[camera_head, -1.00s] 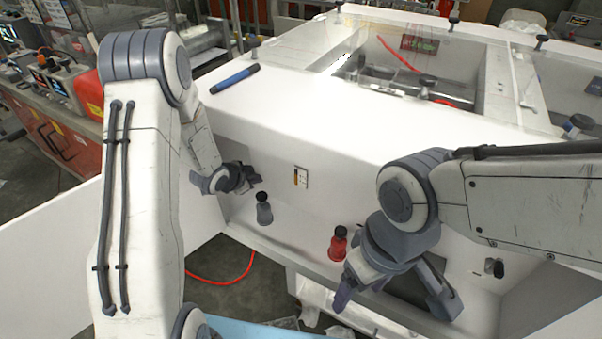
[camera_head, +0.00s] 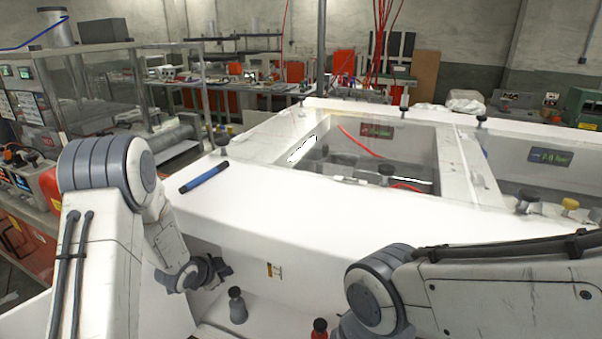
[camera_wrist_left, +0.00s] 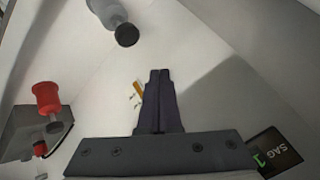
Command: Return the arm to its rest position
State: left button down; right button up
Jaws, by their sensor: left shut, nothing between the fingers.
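My left gripper (camera_head: 222,271) is shut and empty. It hangs low at the left of the white machine, in front of its white front wall. In the left wrist view its dark fingers (camera_wrist_left: 160,76) lie together with nothing between them. A grey knob (camera_head: 237,306) with a dark cap stands just right of the left gripper, apart from it; it also shows at the top of the left wrist view (camera_wrist_left: 112,18). My right arm (camera_head: 375,292) comes in from the right. Its gripper is below the picture edge.
A red knob (camera_head: 319,327) stands beside my right arm, and also shows in the left wrist view (camera_wrist_left: 46,97). A blue pen-like object (camera_head: 204,177) lies on the white machine top (camera_head: 300,215). Cluttered benches (camera_head: 230,80) stand behind. The front of the top is clear.

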pick_arm(q)
jog(key=s+d+r+n+g+y, duration=0.1)
jog(key=s+r+n+g, duration=0.2)
jog(key=s, duration=0.4)
jog(key=s+d+r+n+g, duration=0.1)
jog(key=s+d+r+n, duration=0.1)
jog(key=s+r+n, duration=0.3)
jog(key=s+d+r+n+g+y, duration=0.1)
jog(key=s+r+n+g, duration=0.15)
jog(key=s, duration=0.55)
jog(key=s+d+r+m+g, duration=0.1)
jog(key=s+d+r+m, duration=0.1)
jog(key=s+d, duration=0.5)
jog(key=s+d+r+m+g+h, duration=0.1)
jog(key=s+d+r+m, duration=0.2)
jog(key=s+d, duration=0.4)
jog(key=shift+s+d+r+m, duration=0.15)
jog(key=shift+s+d+m, duration=0.15)
jog(key=shift+s+m, duration=0.45)
jog(key=shift+w, duration=0.1)
